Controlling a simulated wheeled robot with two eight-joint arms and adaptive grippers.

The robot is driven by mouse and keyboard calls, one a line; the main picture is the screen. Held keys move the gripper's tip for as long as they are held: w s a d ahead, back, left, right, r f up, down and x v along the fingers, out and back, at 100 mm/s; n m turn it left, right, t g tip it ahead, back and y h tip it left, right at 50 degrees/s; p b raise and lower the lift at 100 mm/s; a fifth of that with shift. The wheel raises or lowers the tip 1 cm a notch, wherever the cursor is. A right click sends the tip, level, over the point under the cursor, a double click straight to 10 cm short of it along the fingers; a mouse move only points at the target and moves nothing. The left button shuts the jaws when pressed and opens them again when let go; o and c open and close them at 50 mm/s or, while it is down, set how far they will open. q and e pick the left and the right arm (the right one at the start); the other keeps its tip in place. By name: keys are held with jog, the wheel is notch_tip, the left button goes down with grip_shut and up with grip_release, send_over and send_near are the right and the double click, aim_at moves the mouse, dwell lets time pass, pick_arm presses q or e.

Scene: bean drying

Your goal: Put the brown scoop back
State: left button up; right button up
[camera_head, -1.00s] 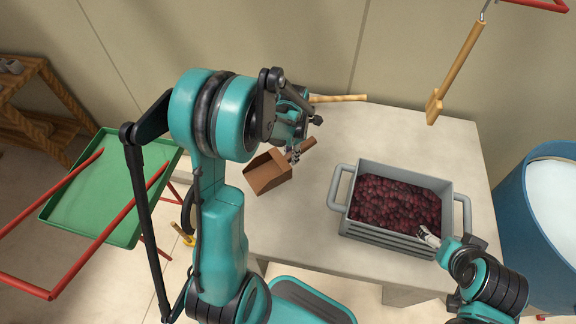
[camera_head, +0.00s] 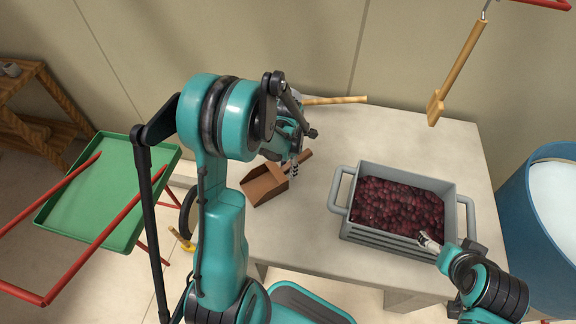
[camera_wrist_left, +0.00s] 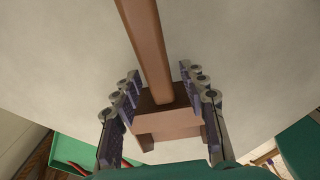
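The brown scoop (camera_head: 264,186) is at the left part of the table in the head view, with its handle pointing up and to the right. It appears to rest on the tabletop. My left gripper (camera_head: 294,170) is at the scoop's handle. In the left wrist view, the gripper's fingers (camera_wrist_left: 160,90) stand apart on both sides of the scoop's handle (camera_wrist_left: 148,45), with visible gaps, so it is open around it. My right gripper (camera_head: 428,241) is at the lower right corner of the grey crate; its fingers are too small to read.
The grey crate (camera_head: 350,232) full of dark red beans stands on the pale table (camera_head: 420,135). A wooden stick (camera_head: 335,100) lies at the back edge. A wooden tool (camera_head: 455,75) hangs above the right. A green tray (camera_head: 90,205) is at left, a blue barrel (camera_head: 545,245) at right.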

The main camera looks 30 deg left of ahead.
pick_arm(q)
jog(key=shift+r, duration=0.1)
jog(key=shift+r, duration=0.3)
notch_tip(320, 180, up, 12)
jog(key=f+p, duration=0.1)
jog(key=p, duration=0.3)
jog(key=s+d+r+m+t, duration=0.3)
jog(key=s+d+r+m, duration=0.2)
jog(key=m, duration=1)
jog(key=s+d+r+m+t, duration=0.4)
jog(key=s+d+r+m, duration=0.1)
jog(key=m, duration=1)
jog(key=shift+s+d+r+m, duration=0.3)
jog(key=shift+s+d, duration=0.45)
jog(key=shift+s, duration=0.5)
